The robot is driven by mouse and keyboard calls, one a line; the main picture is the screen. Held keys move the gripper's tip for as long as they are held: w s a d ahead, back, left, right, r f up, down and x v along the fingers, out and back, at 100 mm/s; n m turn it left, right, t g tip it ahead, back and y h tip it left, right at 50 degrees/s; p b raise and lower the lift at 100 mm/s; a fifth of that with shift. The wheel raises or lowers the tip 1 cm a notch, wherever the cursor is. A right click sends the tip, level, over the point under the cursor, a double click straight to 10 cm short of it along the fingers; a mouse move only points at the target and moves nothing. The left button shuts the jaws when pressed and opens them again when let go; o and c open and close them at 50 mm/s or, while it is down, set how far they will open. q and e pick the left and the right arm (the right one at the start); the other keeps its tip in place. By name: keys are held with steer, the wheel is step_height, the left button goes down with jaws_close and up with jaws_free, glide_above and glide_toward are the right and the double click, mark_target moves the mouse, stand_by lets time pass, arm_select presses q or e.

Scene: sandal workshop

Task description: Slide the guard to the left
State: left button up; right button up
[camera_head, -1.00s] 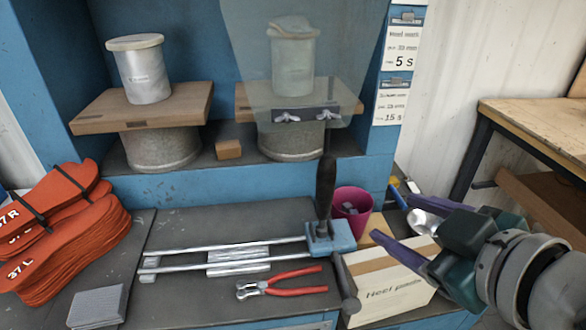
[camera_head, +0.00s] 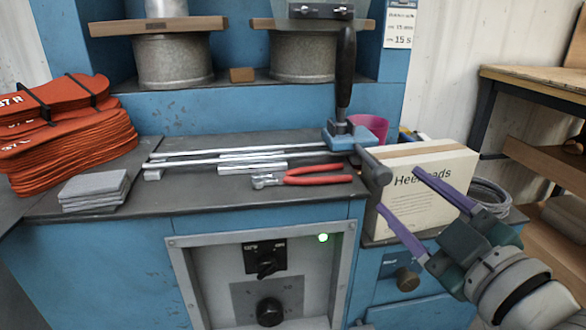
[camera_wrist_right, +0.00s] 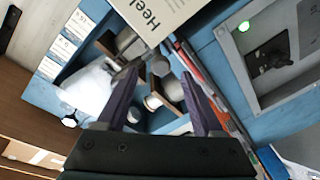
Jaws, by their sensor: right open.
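The guard (camera_head: 320,11) is a clear sheet in front of the right-hand drum in the upper part of the head view. Only its lower strip, with a dark bracket and two metal wing nuts, is in the picture; the rest is cut off by the top edge. My right gripper (camera_head: 400,190) is open and empty, its purple fingers in front of the heel pads box, well below and to the right of the guard. The open fingers also show in the right wrist view (camera_wrist_right: 162,75); I cannot make out the guard there for certain. My left gripper is not in view.
A blue lever clamp (camera_head: 342,138) with an upright black handle rises just below the guard. Red pliers (camera_head: 318,175), metal rails (camera_head: 240,152) and orange soles (camera_head: 70,140) lie on the bench. A control panel (camera_head: 265,275) is below.

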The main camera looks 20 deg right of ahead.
mark_target(387, 180)
steer(key=w, duration=0.4)
steer(key=w+b, duration=0.1)
steer(key=w, duration=0.1)
steer(key=shift+w+d, duration=0.15)
steer(key=shift+d, duration=0.15)
steer(key=shift+c, duration=0.2)
jaws_close()
stand_by(0.8)
